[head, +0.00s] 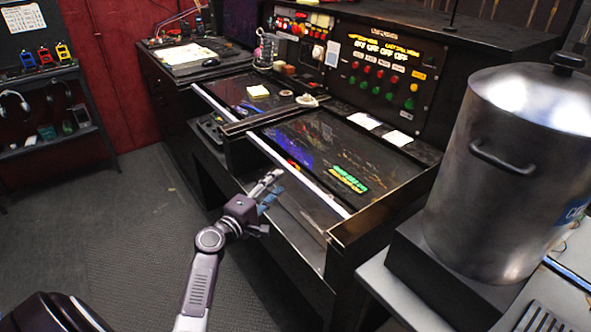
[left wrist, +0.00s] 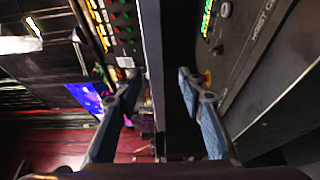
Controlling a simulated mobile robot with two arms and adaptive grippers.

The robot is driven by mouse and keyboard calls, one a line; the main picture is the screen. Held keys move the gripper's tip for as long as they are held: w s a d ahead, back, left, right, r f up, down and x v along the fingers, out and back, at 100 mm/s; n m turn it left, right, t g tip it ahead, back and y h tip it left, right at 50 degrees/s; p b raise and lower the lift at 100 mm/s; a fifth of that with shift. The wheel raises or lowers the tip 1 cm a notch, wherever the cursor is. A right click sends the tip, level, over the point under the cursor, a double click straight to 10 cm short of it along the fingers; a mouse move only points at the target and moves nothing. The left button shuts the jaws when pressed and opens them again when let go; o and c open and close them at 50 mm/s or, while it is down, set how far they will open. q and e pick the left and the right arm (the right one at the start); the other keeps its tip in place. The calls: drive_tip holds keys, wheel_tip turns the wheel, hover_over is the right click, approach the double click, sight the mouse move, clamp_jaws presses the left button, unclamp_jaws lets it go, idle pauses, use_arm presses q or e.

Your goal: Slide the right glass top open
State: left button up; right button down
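The right glass top (head: 325,140) is a dark, reflective panel on the black console, with a pale metal strip (head: 310,187) along its front edge. Coloured reflections or markings show in it. The left glass top (head: 240,90) lies beyond it, across a dark divider. My left gripper (head: 272,183) is at the front edge of the right top, near the strip; contact cannot be told. In the left wrist view its two blue-grey fingers (left wrist: 160,82) are spread apart, with a dark bar (left wrist: 153,40) showing between and beyond them. My right gripper is not in view.
A button panel (head: 388,75) stands behind the right top. A large metal pot (head: 510,170) stands at the right on a black block. The floor (head: 95,240) at the left is clear.

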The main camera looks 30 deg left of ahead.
sight(287, 172)
use_arm(q)
drive_tip(key=shift+w+a+r, duration=0.1)
drive_tip(key=shift+w+r, duration=0.25)
drive_tip(key=shift+r, duration=0.05)
drive_tip(key=shift+w, duration=0.35)
drive_tip(key=w, duration=0.5)
drive_tip(key=shift+f+b, duration=0.1)
drive_tip(key=shift+b, duration=0.2)
drive_tip(key=shift+w, duration=0.55)
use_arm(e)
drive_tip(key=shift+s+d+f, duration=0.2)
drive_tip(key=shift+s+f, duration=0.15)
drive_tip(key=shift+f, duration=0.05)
use_arm(q)
drive_tip(key=shift+c, duration=0.4)
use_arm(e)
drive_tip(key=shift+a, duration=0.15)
use_arm(q)
drive_tip(key=shift+c, duration=1.3)
clamp_jaws()
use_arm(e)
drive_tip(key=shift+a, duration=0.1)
